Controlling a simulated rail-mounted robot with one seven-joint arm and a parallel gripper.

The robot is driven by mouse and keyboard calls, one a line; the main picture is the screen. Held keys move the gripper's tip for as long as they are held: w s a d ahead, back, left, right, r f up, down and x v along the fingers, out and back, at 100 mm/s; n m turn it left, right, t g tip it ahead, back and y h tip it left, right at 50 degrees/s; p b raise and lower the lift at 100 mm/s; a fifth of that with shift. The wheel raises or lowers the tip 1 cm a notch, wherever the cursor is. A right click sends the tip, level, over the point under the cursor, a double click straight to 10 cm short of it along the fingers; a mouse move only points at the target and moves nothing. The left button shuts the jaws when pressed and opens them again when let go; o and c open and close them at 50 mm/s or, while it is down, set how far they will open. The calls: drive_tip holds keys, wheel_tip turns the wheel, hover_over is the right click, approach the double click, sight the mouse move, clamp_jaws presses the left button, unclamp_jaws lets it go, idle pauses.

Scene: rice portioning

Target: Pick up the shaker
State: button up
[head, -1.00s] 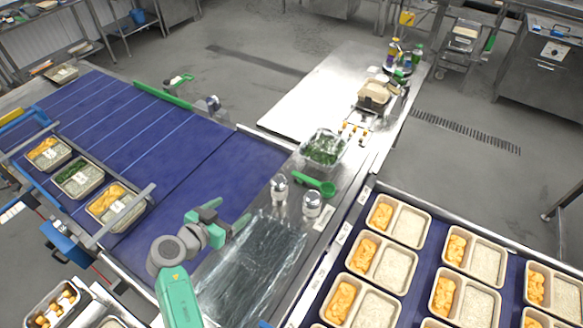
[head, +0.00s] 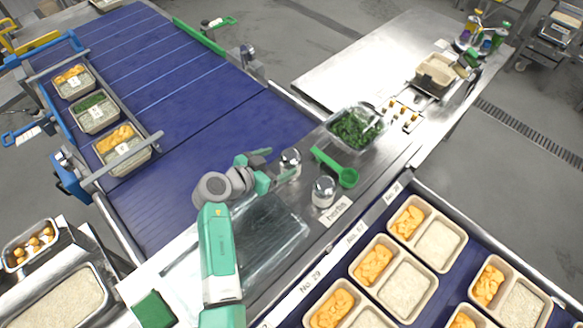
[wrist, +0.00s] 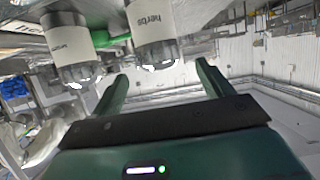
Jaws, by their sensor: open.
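Two silver-topped shakers stand on the steel counter in the head view: a rear one (head: 290,162) and a front one (head: 324,191). My gripper (head: 278,167) is open and empty, with its green fingers reaching close to the rear shaker. In the wrist view, a shaker labelled "herbs" (wrist: 152,38) shows ahead of the gap between my fingertips (wrist: 162,70). A second shaker (wrist: 68,48) shows to its left, beyond the left finger. I cannot tell whether a finger touches either shaker.
A green scoop (head: 335,168) lies right behind the shakers, near a clear tub of greens (head: 356,128). A transparent-covered tray (head: 265,245) lies in front. The blue conveyor (head: 200,125) is left; filled portion trays (head: 428,230) are right.

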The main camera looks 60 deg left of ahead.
sight(295, 155)
drive_tip(key=x, duration=0.7)
drive_tip(key=shift+w+a+f+p, duration=0.1)
drive_tip(key=shift+w+p, duration=0.2)
drive_tip(key=shift+w, duration=0.05)
drive_tip(key=c, duration=1.1)
